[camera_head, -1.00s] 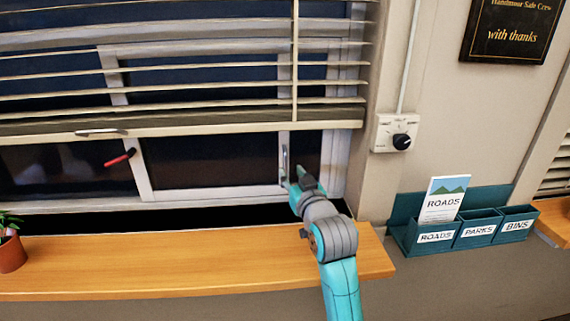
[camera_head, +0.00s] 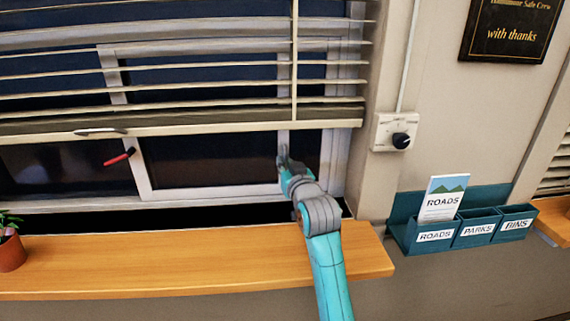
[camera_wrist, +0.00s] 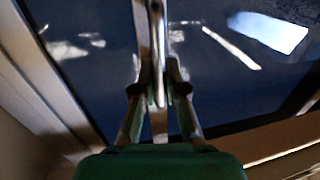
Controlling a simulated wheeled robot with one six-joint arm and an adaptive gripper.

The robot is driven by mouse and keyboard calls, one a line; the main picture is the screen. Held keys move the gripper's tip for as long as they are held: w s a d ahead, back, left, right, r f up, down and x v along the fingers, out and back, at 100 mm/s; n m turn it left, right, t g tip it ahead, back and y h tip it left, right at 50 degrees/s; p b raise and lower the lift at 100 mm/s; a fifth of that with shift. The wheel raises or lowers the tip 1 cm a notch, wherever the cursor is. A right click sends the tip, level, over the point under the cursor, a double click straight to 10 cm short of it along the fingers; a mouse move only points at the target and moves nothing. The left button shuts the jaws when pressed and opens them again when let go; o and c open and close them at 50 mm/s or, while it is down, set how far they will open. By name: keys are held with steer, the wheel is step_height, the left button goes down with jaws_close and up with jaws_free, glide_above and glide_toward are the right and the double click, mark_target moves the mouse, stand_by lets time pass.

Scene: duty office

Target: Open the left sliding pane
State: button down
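A light-framed sliding pane (camera_head: 210,191) fills the middle of the window in the head view, partly behind the blind. A slim vertical handle (camera_wrist: 158,70) on its right upright shows in the wrist view. My gripper (camera_head: 284,160) is at that upright in the head view and hides most of the handle. In the wrist view my gripper (camera_wrist: 159,95) has one finger on each side of the handle, with narrow gaps beside it; I see no clear contact. A red bar (camera_head: 119,158) shows at the left of the window; I cannot tell what it belongs to.
A slatted blind (camera_head: 200,128) hangs over the upper window. A wooden sill (camera_head: 180,262) runs below, with a potted plant (camera_head: 12,252) at its left end. A dial box (camera_head: 396,132) and a teal leaflet rack (camera_head: 475,232) are on the wall to the right.

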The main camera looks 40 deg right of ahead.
mark_target(178, 162)
steer(key=w+a, duration=0.5)
steer(key=a, duration=0.3)
steer(key=w+a, duration=0.5)
steer(key=a, duration=0.2)
steer(key=w+a, duration=0.6)
steer(key=a, duration=0.2)
steer(key=shift+a, duration=0.35)
steer(key=c, duration=1.2)
jaws_free()
steer(key=v, duration=1.2)
